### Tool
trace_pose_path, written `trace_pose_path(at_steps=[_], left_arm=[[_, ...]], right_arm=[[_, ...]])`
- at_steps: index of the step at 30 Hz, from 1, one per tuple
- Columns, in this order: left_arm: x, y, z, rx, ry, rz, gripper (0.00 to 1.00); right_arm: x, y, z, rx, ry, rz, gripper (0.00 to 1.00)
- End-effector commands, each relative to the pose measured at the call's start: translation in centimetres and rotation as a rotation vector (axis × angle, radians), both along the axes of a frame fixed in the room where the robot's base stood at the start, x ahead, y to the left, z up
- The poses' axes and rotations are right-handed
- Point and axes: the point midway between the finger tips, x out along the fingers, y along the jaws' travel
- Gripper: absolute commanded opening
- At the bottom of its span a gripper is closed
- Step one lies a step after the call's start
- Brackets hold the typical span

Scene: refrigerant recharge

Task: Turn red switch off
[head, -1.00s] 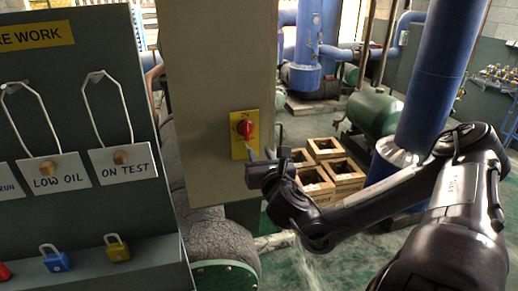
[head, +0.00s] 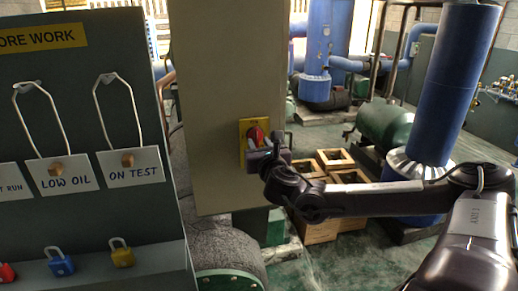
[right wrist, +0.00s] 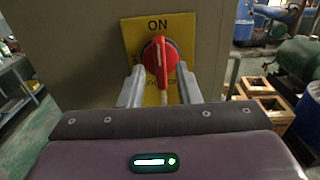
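The red switch (head: 256,135) is a rotary knob on a yellow plate (head: 243,128), fixed to a tall grey-beige panel. In the right wrist view the red knob (right wrist: 160,55) points upright toward the word ON. My right gripper (head: 266,147) is at the switch in the head view. In the right wrist view its two fingers (right wrist: 160,84) stand apart on either side of the knob's lower part, with gaps visible. Whether the fingertips touch the knob cannot be told. The lower writing on the plate is partly hidden. My left gripper is not in view.
At left stands a dark board (head: 60,120) with hanging tags and several padlocks on its ledge. Wooden crates (head: 335,160) stand on the floor right of the panel (head: 205,100). A blue column (head: 443,80) and green tank (head: 385,125) stand behind my right arm.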

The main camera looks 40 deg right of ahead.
Motion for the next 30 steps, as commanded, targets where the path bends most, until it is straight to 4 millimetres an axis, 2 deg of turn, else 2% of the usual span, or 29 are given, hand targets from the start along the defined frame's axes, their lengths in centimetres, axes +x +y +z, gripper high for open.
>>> trace_pose_path(at_steps=[1, 4, 11, 17, 24, 30], left_arm=[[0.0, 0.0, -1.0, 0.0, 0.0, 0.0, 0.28], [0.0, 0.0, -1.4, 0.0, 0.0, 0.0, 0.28], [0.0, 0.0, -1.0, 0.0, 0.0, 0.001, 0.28], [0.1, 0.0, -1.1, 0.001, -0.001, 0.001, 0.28], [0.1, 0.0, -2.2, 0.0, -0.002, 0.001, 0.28], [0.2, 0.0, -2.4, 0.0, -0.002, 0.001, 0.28]], right_arm=[[0.4, -0.3, -0.4, 0.002, -0.003, -0.002, 0.3], [0.9, -0.6, -0.2, 0.002, -0.002, -0.001, 0.29], [0.8, -0.5, 0.0, 0.0, 0.001, 0.0, 0.0], [0.8, -0.4, 0.1, -0.03, 0.015, 0.001, 0.0], [0.8, -0.5, 0.0, -0.288, 0.153, 0.001, 0.0], [0.8, -0.5, 0.0, -0.346, 0.189, 0.0, 0.0]])
